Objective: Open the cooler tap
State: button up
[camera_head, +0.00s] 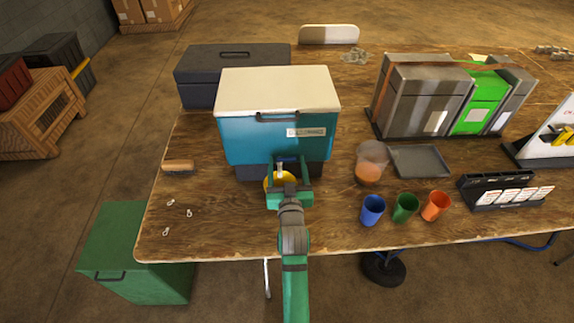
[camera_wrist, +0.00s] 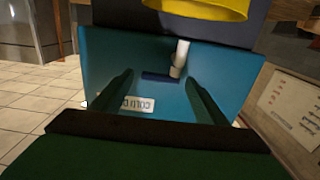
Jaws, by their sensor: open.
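The cooler (camera_head: 275,120) is a teal box with a white lid, standing on a dark base on the wooden table. Its pale tap (camera_wrist: 179,58) sticks out of the front face; part of it shows in the head view (camera_head: 280,170). A yellow container (camera_wrist: 210,8) sits under the tap, partly hidden by my gripper in the head view (camera_head: 269,183). My gripper (camera_wrist: 158,78) is open and empty, facing the cooler front. In the wrist view the tap lies beyond the fingertips, nearer the right finger. Whether a finger touches it I cannot tell.
A brush (camera_head: 178,165) and several small clips lie left of the cooler. A clear jug (camera_head: 371,163), a grey tray (camera_head: 420,160) and blue (camera_head: 372,210), green (camera_head: 405,208) and orange (camera_head: 435,206) cups stand to the right. A dark box (camera_head: 205,75) is behind.

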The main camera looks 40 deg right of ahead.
aim_at(288, 160)
jog(key=c, duration=1.1)
jog(key=shift+o, duration=0.2)
